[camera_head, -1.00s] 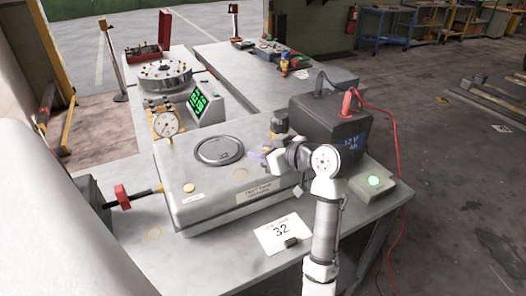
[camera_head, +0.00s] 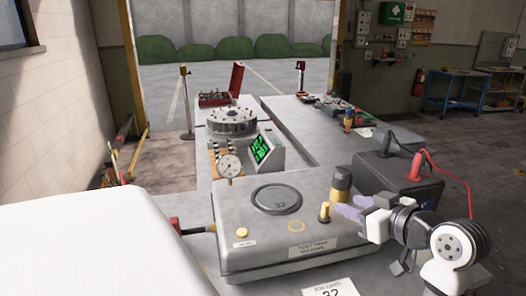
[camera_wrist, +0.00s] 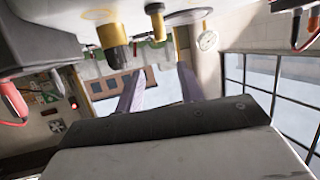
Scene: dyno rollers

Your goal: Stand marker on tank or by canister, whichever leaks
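A grey tank (camera_head: 270,245) with a front label and a round dark lid (camera_head: 277,199) marked 32 stands on the bench. A small yellow post, possibly the marker (camera_head: 324,212), stands upright at its right side; it also shows in the wrist view (camera_wrist: 155,22), which is nearly upside down. A black-and-yellow canister (camera_head: 341,186) stands just behind the post; it shows in the wrist view too (camera_wrist: 115,38). My gripper (camera_head: 345,207) is open with pale purple fingers, pointing left near the post and canister. Nothing shows between the fingers (camera_wrist: 158,84). No leak is discernible.
A black battery (camera_head: 395,180) with red and black clamps stands close behind my arm. A dial gauge (camera_head: 229,166) and green-lit display (camera_head: 262,149) stand behind the tank. A card (camera_head: 331,288) reading 32 lies in front. An orange ring (camera_head: 296,226) marks the tank top.

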